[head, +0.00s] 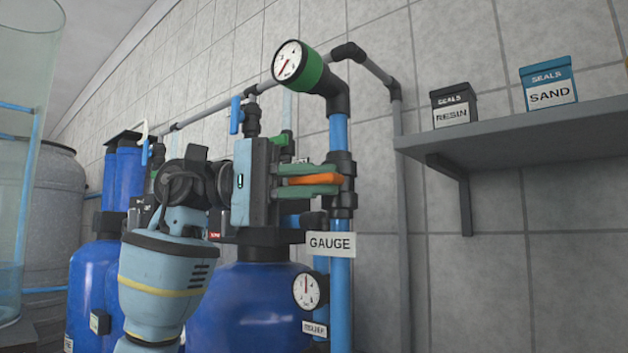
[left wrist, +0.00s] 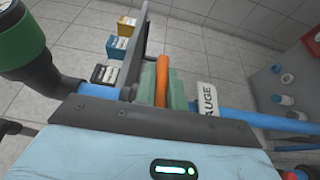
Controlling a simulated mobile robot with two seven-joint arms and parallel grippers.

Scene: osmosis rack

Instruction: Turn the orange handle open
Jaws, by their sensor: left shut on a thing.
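The orange handle (head: 309,181) sticks out to the left from a black fitting on the blue vertical pipe (head: 339,215), above the GAUGE label (head: 330,244). My left gripper (head: 322,180) is shut on the orange handle, with one green finger above it and one below. In the left wrist view the orange handle (left wrist: 162,78) shows between the green fingers of my left gripper (left wrist: 163,90). The handle's end near the palm is hidden by the gripper body. My right gripper is in neither view.
A round gauge with a green rim (head: 300,66) sits above the handle. A smaller gauge (head: 308,290) is below. Blue tanks (head: 250,305) stand behind my left arm. A grey shelf (head: 520,125) with RESIN (head: 454,106) and SAND (head: 549,84) boxes is at the right.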

